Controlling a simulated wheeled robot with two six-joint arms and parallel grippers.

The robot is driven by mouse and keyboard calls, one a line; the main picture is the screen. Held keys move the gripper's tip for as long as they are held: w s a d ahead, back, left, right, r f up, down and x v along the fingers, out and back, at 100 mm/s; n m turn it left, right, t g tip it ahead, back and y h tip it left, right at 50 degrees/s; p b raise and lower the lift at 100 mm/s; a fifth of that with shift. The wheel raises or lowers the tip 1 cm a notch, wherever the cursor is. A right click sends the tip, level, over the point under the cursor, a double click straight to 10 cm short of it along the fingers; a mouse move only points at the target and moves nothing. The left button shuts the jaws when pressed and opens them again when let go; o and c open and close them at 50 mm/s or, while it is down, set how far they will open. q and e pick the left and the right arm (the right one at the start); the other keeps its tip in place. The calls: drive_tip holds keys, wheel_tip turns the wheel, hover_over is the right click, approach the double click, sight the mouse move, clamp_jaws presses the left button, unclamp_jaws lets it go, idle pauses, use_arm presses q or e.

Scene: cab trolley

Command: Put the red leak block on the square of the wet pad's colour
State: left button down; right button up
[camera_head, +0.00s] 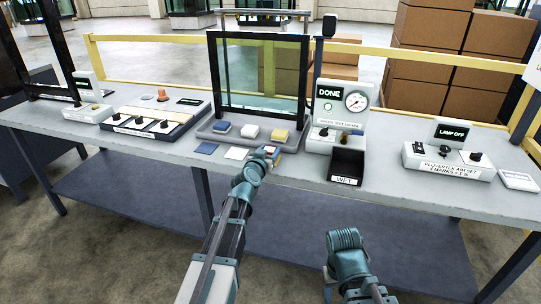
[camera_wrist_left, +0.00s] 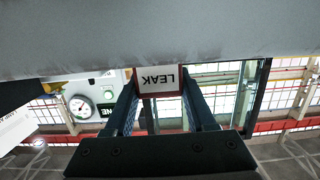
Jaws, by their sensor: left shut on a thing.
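My left gripper (camera_head: 268,154) is at the table's front part, shut on the red leak block. In the left wrist view the red block (camera_wrist_left: 159,81), with a white face marked LEAK, sits between the two fingers, its edge against the grey surface; I cannot tell if it rests there. Flat blue (camera_head: 205,148) and white (camera_head: 237,153) squares lie left of the gripper; a third square there is mostly hidden. Blue (camera_head: 222,127), white (camera_head: 250,131) and yellow (camera_head: 280,135) pads sit on the grey stand (camera_head: 208,133). My right arm is low; its fingers do not show clearly.
A black bin marked WET (camera_head: 346,181) stands right of the gripper, before a gauge box (camera_head: 354,116) reading DONE. A framed glass panel (camera_head: 262,75) rises behind the pads.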

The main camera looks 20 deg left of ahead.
use_arm(q)
drive_tip(key=shift+f, duration=0.1)
drive_tip(key=shift+c, duration=1.1)
unclamp_jaws()
drive_tip(key=shift+r, duration=0.35)
drive_tip(key=s+r+p, duration=0.1)
drive_tip(key=s, duration=1.1)
drive_tip(key=shift+a+r+p, duration=0.2)
drive_tip(key=shift+r+p, duration=0.05)
drive_tip(key=shift+p, duration=0.15)
